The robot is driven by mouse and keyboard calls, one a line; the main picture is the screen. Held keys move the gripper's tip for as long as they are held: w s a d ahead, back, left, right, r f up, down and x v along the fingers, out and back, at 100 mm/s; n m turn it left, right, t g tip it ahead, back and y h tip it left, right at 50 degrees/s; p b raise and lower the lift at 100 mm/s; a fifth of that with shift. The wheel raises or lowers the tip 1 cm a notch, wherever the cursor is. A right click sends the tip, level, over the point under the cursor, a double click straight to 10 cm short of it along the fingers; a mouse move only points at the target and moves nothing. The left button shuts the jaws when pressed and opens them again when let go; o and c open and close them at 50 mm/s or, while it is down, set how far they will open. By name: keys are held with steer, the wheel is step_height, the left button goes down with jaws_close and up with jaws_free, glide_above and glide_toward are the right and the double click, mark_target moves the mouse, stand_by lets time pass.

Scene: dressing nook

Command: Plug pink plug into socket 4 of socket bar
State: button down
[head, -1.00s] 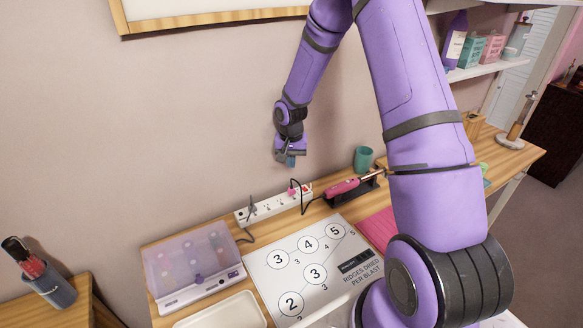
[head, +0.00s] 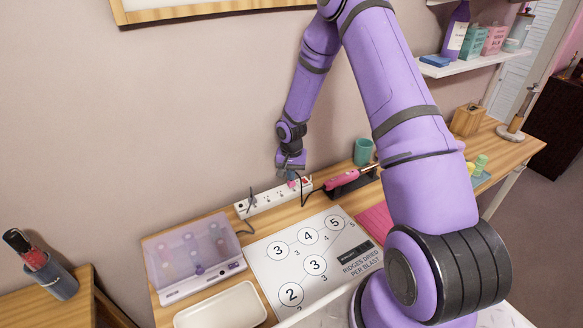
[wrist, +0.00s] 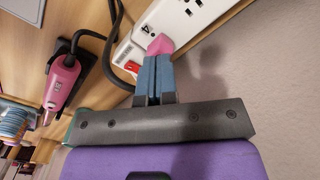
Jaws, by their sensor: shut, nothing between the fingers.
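The white socket bar (head: 265,199) lies along the wall at the back of the table. The pink plug (wrist: 160,45) is at the bar's switch end, beside a mark that looks like a 4. It also shows small in the head view (head: 292,183). How deep it sits in the socket is hidden. My gripper (wrist: 152,62) is shut and empty, its blue fingers pressed together. In the wrist view the fingertips meet the plug's near end; they look in contact or nearly so. In the head view my gripper (head: 290,173) is low over the bar.
A red switch (wrist: 133,67) is on the bar near the plug. A dark plug (head: 251,200) is at the other end. A pink styling tool (head: 343,179) rests in a black holder, with a black cord (wrist: 92,36) nearby. A teal cup (head: 363,152) stands behind.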

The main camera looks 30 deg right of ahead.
steer(key=shift+f, duration=0.65)
stand_by(0.4)
steer(key=shift+r, duration=7.1)
steer(key=s+a+r+n+t, duration=0.1)
steer(key=s+a+r, duration=0.1)
steer(key=s+r, duration=0.35)
steer(key=s+a+r+n+t+h, duration=0.1)
steer(key=s+r, duration=0.2)
steer(key=r, duration=0.6)
steer(key=s+a+r+n, duration=0.15)
steer(key=s+r, duration=0.25)
steer(key=r, duration=0.4)
steer(key=s+a+r+n+t, duration=0.1)
steer(key=s+r, duration=0.2)
steer(key=s, duration=0.4)
steer(key=s+a+r+n+t, duration=0.1)
steer(key=s+a+r, duration=0.1)
steer(key=s, duration=0.5)
steer(key=s+a+r+n+t+y, duration=0.1)
steer(key=s+r+n, duration=0.1)
steer(key=s, duration=0.6)
steer(key=shift+a+r, duration=0.15)
steer(key=shift+r, duration=0.65)
